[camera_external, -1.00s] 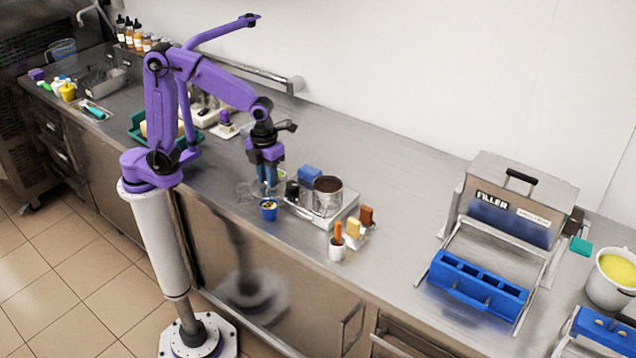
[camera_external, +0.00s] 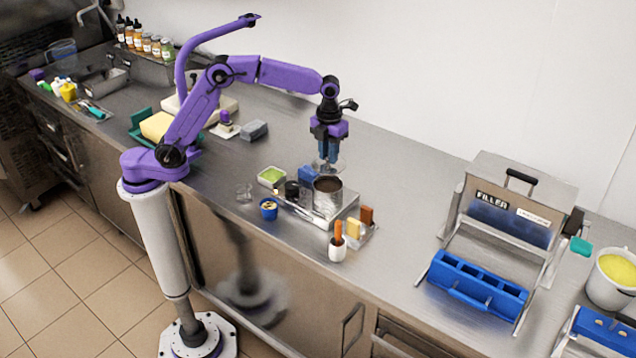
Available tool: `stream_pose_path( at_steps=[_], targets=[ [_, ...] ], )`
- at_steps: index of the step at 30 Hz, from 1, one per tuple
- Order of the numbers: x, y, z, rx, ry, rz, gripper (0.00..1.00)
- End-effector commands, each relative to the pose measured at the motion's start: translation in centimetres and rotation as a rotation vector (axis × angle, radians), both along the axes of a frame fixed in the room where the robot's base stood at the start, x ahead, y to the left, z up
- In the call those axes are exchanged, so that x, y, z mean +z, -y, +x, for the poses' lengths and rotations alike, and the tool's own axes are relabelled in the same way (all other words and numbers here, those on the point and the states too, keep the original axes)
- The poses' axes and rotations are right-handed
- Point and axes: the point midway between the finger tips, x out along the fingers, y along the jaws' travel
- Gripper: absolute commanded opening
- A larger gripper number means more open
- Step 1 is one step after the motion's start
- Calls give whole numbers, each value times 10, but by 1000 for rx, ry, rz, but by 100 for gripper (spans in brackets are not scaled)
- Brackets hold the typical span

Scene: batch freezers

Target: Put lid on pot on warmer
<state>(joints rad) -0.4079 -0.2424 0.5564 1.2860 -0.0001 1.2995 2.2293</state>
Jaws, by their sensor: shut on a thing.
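The pot (camera_external: 327,200) is a metal cylinder with dark contents, standing on the warmer (camera_external: 345,212), a low pale box near the counter's front. The pot's top looks mostly uncovered. My gripper (camera_external: 329,158) points down just above and behind the pot's rim. It is shut on a small, clear, glassy-looking piece, which appears to be the lid (camera_external: 326,167). The lid hangs close over the pot's back edge. I cannot tell whether it touches the rim.
A blue block (camera_external: 308,174) and a dark jar (camera_external: 291,190) stand left of the pot. Counter to the right is clear up to the filler (camera_external: 510,205).

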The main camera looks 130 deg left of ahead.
Motion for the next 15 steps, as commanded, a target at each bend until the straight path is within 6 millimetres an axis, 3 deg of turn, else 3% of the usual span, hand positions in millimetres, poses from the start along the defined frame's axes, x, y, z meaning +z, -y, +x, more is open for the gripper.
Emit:
stream_pose_path(
  at_steps=[15],
  targets=[
    [-41, 1, -1, 0, -2, -1, 0]
  ],
)
